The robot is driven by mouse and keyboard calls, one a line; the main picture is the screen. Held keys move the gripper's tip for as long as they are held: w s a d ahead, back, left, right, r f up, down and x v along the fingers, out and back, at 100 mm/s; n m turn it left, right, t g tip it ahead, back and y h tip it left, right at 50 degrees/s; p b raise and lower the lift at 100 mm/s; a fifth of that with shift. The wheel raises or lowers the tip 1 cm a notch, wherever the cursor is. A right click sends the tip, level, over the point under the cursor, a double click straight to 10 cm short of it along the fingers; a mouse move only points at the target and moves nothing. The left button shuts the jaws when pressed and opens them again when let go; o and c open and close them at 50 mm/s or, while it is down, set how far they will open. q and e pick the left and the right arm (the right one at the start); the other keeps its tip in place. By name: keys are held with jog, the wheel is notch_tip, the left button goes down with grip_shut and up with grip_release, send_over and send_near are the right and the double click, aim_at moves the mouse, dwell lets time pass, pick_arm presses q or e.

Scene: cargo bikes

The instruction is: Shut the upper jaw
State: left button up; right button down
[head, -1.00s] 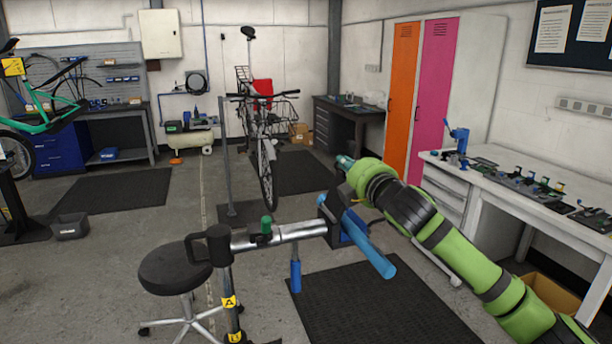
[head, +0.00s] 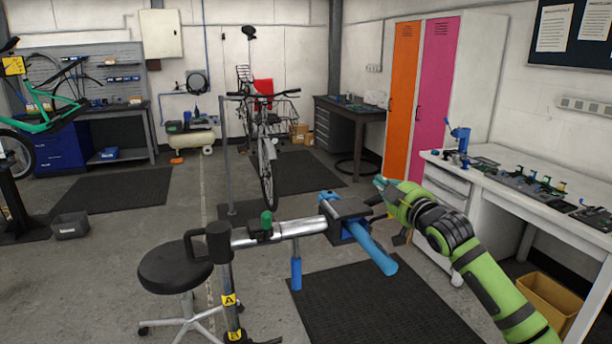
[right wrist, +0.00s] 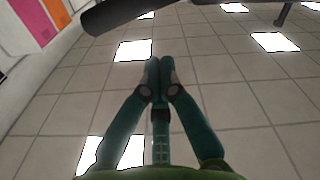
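The work-stand clamp (head: 338,222) is at the middle of the head view, at the end of a silver arm. Its dark upper jaw (head: 351,208) lies nearly level over the blue tube (head: 371,247). The blue lower part (head: 355,232) shows below it. Whether the jaws fully meet cannot be told. My right gripper (head: 379,182) is above and right of the jaw, apart from it in the picture. In the right wrist view its fingers (right wrist: 161,70) are together with nothing visible between them. My left gripper is out of view.
A green-knobbed stand arm (head: 275,231) and black stool (head: 175,267) are left of the clamp. A white bench (head: 470,180) with tools stands right. A yellow-brown bin (head: 550,300) is beneath it. A dark bar (right wrist: 140,12) crosses the top of the wrist view.

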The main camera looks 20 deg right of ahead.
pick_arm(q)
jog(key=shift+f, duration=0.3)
pick_arm(e)
jog(key=shift+d+f+m, duration=0.3)
jog(key=shift+f+m, duration=0.4)
jog(key=shift+f, duration=0.1)
jog(key=shift+d+f+m, duration=0.25)
jog(key=shift+f+m, duration=0.45)
jog(key=shift+f, duration=0.05)
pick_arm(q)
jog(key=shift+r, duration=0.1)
pick_arm(e)
jog(key=shift+r, duration=0.1)
